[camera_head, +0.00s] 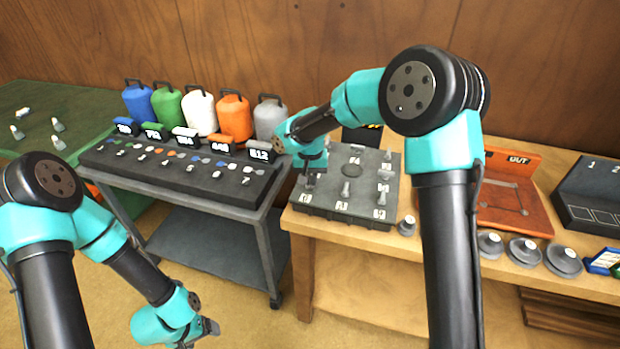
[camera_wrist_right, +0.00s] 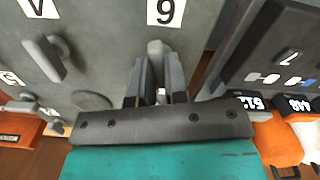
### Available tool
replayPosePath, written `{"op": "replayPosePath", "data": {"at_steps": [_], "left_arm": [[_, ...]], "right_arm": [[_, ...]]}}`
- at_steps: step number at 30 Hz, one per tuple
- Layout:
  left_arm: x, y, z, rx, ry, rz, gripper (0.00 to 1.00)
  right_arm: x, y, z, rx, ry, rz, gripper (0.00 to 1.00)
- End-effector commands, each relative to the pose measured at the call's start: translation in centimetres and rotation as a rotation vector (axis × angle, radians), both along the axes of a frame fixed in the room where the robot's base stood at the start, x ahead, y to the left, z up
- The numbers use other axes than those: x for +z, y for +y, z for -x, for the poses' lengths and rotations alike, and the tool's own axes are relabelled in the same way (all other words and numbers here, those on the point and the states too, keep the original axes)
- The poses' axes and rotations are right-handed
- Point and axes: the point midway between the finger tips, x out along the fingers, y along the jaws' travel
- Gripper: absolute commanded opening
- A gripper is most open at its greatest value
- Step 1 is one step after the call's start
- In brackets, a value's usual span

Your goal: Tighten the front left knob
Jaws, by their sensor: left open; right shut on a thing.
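A dark grey block (camera_head: 335,212) with several light grey knobs and white labels sits on the wooden bench. My right gripper (camera_head: 312,182) is down at the block's left side, near its front left corner. In the right wrist view its fingers (camera_wrist_right: 160,85) are shut on a grey knob (camera_wrist_right: 157,48), beside a label that reads 6 or 9 in this view. The fingers hide most of the knob. Another knob (camera_wrist_right: 43,58) and a round disc (camera_wrist_right: 92,101) stand apart from the fingers. My left gripper (camera_head: 208,328) is open and empty, low in front of the cart.
A cart (camera_head: 262,222) with a dark rack and coloured jugs (camera_head: 233,117) stands left of the bench. A loose knob (camera_head: 406,226), grey discs (camera_head: 525,251) and an orange tray (camera_head: 512,212) lie right of the block. My right arm hides part of the bench.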

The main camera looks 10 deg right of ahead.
Motion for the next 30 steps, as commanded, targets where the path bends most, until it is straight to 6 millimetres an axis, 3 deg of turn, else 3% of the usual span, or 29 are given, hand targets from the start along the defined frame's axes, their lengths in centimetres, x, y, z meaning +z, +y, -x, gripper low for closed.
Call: {"op": "replayPosePath", "data": {"at_steps": [12,29,30], "left_arm": [[0.00,0.00,0.00,0.000,0.000,0.000,0.81],[0.00,0.00,0.00,0.000,0.000,0.000,0.81],[0.00,0.00,0.00,0.000,0.000,0.000,0.81]], "right_arm": [[0.06,0.00,-0.02,-0.263,-0.001,0.000,0.00],[0.06,0.00,-0.02,-0.310,-0.001,-0.001,0.00],[0.06,0.01,-0.02,-0.310,-0.001,-0.001,0.15]]}}
